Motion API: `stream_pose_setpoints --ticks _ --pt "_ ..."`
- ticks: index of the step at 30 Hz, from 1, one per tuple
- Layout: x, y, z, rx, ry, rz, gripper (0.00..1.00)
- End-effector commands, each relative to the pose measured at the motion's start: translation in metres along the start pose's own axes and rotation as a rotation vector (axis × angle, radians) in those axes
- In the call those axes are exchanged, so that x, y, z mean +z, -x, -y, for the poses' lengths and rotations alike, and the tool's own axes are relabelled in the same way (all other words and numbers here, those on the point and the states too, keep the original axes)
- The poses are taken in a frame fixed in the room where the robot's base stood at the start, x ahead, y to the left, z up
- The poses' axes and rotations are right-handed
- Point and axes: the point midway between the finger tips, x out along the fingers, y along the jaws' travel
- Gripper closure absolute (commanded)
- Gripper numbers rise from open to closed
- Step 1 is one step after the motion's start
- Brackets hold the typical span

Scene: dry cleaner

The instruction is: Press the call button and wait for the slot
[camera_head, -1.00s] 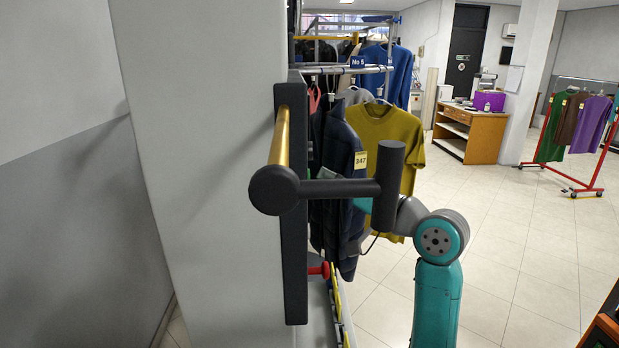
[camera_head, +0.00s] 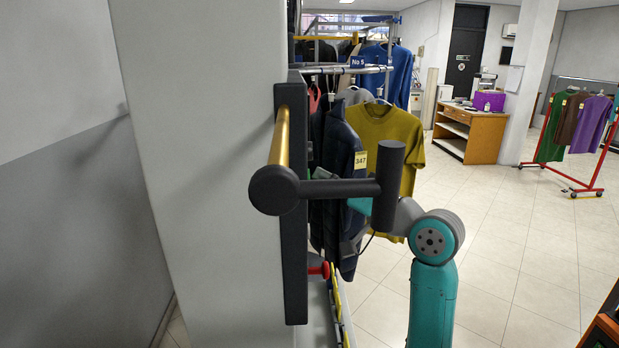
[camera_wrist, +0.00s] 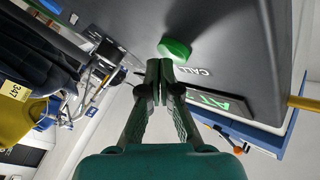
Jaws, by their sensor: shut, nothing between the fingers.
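The green call button (camera_wrist: 174,50) sticks out of a dark panel (camera_wrist: 235,55) in the wrist view, beside the white word CALL. My gripper (camera_wrist: 160,68) is shut and empty. Its fingertips appear just below the button in the picture; I cannot tell whether they touch it. A small display (camera_wrist: 215,101) with green characters, partly cut by the finger, sits on the panel. In the head view the button is not visible, and my fingers are mostly hidden behind the dark bar; my teal arm (camera_head: 433,290) reaches left toward the panel's edge.
A dark jacket (camera_head: 338,150) tagged 347 and an olive shirt (camera_head: 395,135) hang close behind my arm. A yellow rail (camera_head: 280,135) and a dark crossbar (camera_head: 335,188) stand in front. A red knob (camera_head: 318,269) sits low. Open floor lies right.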

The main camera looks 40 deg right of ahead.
Motion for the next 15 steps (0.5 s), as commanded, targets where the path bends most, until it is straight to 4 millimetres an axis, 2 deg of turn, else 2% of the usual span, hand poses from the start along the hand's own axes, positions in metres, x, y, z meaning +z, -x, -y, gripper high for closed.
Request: stream_pose_setpoints --ticks 15 --pt "0.0025 -0.0034 0.0023 0.001 0.0 0.0 1.0"
